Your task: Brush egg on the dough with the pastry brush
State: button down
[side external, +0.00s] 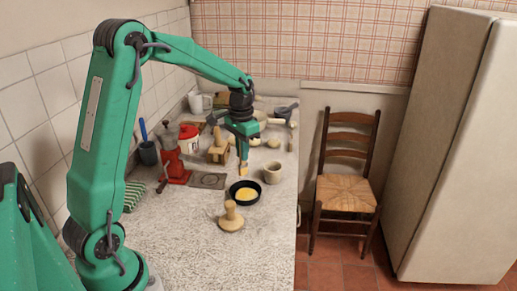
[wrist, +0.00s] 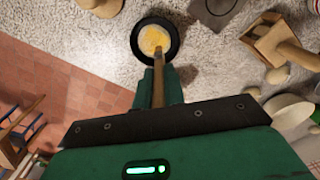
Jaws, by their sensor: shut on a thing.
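My gripper (side external: 242,146) is shut on the pastry brush (side external: 243,169), which hangs down below it with the tip over or near a dark bowl (side external: 259,195). Yellow egg (side external: 246,194) lies in the bowl. In the wrist view the brush handle (wrist: 158,92) points up the picture toward the dark bowl (wrist: 136,38) with egg (wrist: 153,40). Whether the bristles touch the egg I cannot tell. Pale rounds lie on the counter behind the gripper, one of them at the right (side external: 274,143); whether these are the dough I cannot tell.
A beige cup (side external: 273,174) stands right of the bowl, and a knobbed wooden tool (side external: 231,219) stands in front of it. A grey plate (side external: 208,181), a wooden box (side external: 219,156) and a red grinder (side external: 174,163) are at the left. The front counter (side external: 215,260) is clear.

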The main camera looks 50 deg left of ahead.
aim_at(243, 167)
jog(key=shift+f, duration=0.15)
jog(key=shift+d+f, duration=0.2)
jog(key=shift+f, duration=0.7)
jog(key=shift+d+f, duration=0.25)
jog(key=shift+f, duration=0.65)
jog(key=shift+d+f, duration=0.2)
jog(key=shift+f, duration=0.7)
jog(key=shift+f, duration=0.65)
jog(key=shift+d, duration=0.15)
jog(key=shift+d, duration=0.5)
jog(key=shift+r, duration=0.1)
jog(key=shift+a, duration=0.1)
jog(key=shift+a, duration=1.2)
